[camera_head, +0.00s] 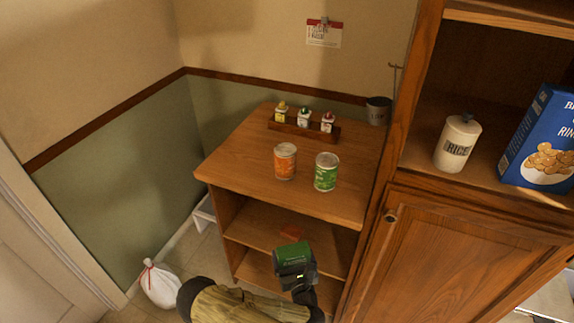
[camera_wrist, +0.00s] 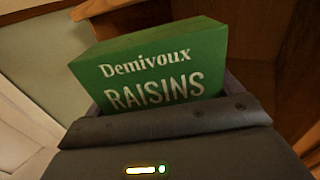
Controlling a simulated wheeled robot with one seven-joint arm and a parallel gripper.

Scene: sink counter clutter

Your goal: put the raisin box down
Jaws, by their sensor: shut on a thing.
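The green raisin box (camera_wrist: 150,65) fills the middle of the wrist view, with "Demivoux RAISINS" printed on the side facing the camera. My gripper (camera_wrist: 165,115) is shut on it; the fingertips are mostly hidden behind the dark gripper body. In the head view, the raisin box (camera_head: 291,252) shows as a green top just beyond my gripper (camera_head: 296,270). There it appears in front of the lower open shelves of the wooden shelf unit (camera_head: 250,170), below the level of its top. I cannot tell whether the box touches a shelf.
On the unit's top stand an orange can (camera_head: 285,161), a green can (camera_head: 326,172) and a rack of small bottles (camera_head: 303,122). To the right is a tall cabinet (camera_head: 440,255) with a rice canister (camera_head: 457,143) and blue cereal box (camera_head: 543,140). A white sack (camera_head: 160,286) sits on the floor.

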